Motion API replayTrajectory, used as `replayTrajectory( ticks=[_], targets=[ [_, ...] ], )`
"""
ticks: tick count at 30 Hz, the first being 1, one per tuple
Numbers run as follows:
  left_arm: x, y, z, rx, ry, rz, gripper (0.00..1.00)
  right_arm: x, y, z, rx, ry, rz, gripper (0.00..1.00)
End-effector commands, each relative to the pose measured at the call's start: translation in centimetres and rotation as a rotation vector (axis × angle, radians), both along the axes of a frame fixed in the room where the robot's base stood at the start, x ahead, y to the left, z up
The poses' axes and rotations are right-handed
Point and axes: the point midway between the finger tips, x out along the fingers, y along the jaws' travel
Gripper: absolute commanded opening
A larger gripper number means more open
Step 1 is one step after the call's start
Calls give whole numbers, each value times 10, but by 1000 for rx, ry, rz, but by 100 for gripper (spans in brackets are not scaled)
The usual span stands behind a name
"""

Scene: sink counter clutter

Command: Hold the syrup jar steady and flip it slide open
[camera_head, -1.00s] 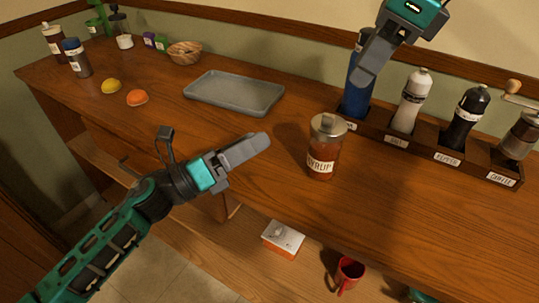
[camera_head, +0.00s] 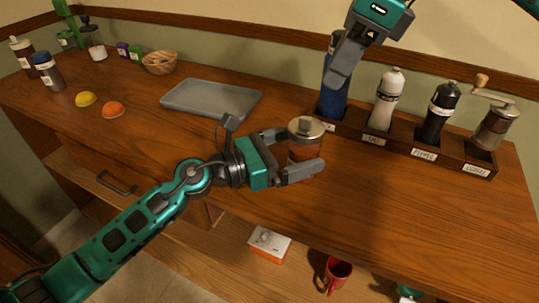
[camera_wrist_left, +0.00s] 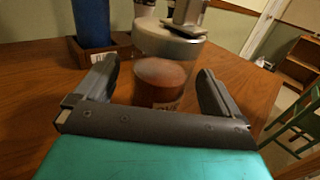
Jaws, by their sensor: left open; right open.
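The syrup jar (camera_head: 305,138) stands upright on the wooden counter, glass with amber syrup and a grey metal lid. My left gripper (camera_head: 300,153) is open around the jar, with one finger on its far side and one on its near side. In the left wrist view the jar (camera_wrist_left: 160,80) stands between the open fingers, with a visible gap on each side. The lid's slide (camera_wrist_left: 184,28) shows on top. The near finger hides the jar's lower part in the head view. My right gripper (camera_head: 345,65) is above the back rack, seen side-on.
A wooden rack (camera_head: 400,143) behind holds a blue bottle (camera_head: 335,95), a salt mill (camera_head: 385,100), a pepper mill (camera_head: 438,112) and a coffee grinder (camera_head: 492,128). A grey tray (camera_head: 212,98) lies to the left. The counter right of the jar is clear.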

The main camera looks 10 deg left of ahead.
Motion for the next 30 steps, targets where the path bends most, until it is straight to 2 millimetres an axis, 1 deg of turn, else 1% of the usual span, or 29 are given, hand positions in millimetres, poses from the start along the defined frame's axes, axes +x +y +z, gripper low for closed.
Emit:
replayTrajectory(
  ticks=[1,3,7,12,19,20,30],
  targets=[
    [5,-8,1,-3,-2,-1,97,0,0,0,0,0,0,43],
    [10,-17,1,-4,0,-1,97,0,0,0,0,0,0,43],
    [16,-27,1,-1,0,0,97,0,0,0,0,0,0,43],
    [19,-33,0,-1,1,-1,97,0,0,0,0,0,0,43],
    [19,-33,0,-1,1,-1,97,0,0,0,0,0,0,43],
    [19,-33,0,-1,1,-1,95,0,0,0,0,0,0,43],
    [19,-33,0,-1,2,0,63,0,0,0,0,0,0,43]
  ],
)
